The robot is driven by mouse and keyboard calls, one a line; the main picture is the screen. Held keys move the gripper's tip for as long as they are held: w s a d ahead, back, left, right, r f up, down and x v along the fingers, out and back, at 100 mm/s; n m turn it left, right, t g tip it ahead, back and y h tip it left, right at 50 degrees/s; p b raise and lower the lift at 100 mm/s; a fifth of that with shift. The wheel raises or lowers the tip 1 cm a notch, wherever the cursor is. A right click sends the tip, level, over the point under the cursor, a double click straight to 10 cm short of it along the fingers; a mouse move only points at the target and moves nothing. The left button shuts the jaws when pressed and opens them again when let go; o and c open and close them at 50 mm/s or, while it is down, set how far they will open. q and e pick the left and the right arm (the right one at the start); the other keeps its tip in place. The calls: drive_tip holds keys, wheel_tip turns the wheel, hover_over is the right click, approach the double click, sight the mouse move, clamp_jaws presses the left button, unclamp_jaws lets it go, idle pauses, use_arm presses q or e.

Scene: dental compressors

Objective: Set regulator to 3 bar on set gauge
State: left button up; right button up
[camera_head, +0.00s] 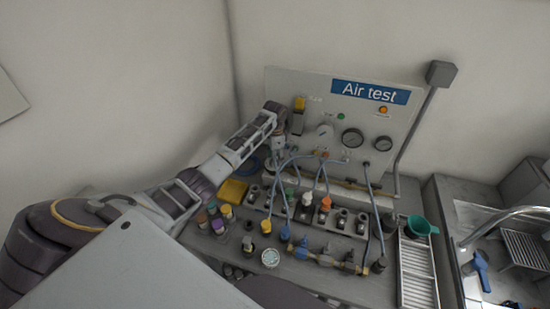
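The "Air test" panel (283,83) stands upright behind the bench. My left gripper (277,112) is at the panel's left side, beside the yellow knob's fitting. Its fingers are too small to tell open from shut. My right gripper is not in view.
Blue hoses (324,177) run from the panel to a row of fittings on the bench. Coloured-cap containers (219,226), a yellow block (232,192), a brass-and-blue manifold (325,258) and a green funnel (420,226) crowd the bench. A sink stands at right.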

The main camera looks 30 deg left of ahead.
use_arm(q)
drive_tip(key=shift+r+m, duration=0.1)
drive_tip(key=shift+m, duration=1.4)
drive_tip(key=o, duration=1)
drive_tip(key=shift+r, duration=5.95)
